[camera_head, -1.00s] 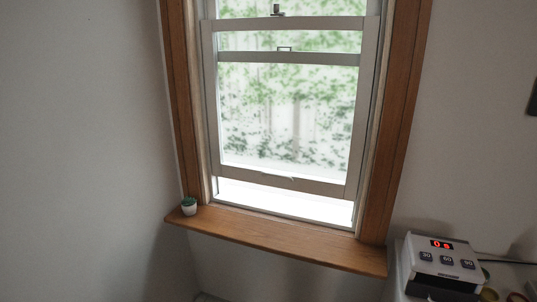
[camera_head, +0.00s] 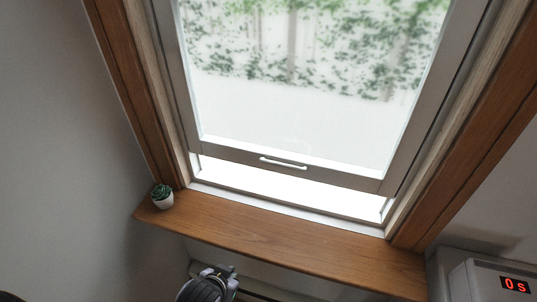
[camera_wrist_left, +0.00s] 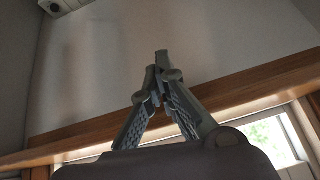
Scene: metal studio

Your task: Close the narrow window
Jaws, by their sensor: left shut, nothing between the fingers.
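The narrow window is a sash window in a brown wooden frame. Its lower sash (camera_head: 330,175) is raised a little, and a bright gap (camera_head: 285,181) shows between its bottom rail and the sill. A small white handle (camera_head: 283,162) sits on the bottom rail. In the head view part of my left arm (camera_head: 208,284) shows below the sill, and its fingertips are not clearly seen there. In the left wrist view my left gripper (camera_wrist_left: 162,62) is shut and empty, with the wooden frame (camera_wrist_left: 250,92) and a corner of the window behind it. My right gripper is not in view.
A wooden sill (camera_head: 260,236) juts out below the window. A small potted plant (camera_head: 162,196) stands at its left end. A device with a red display (camera_head: 515,285) is at the lower right. The space before the sash is clear.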

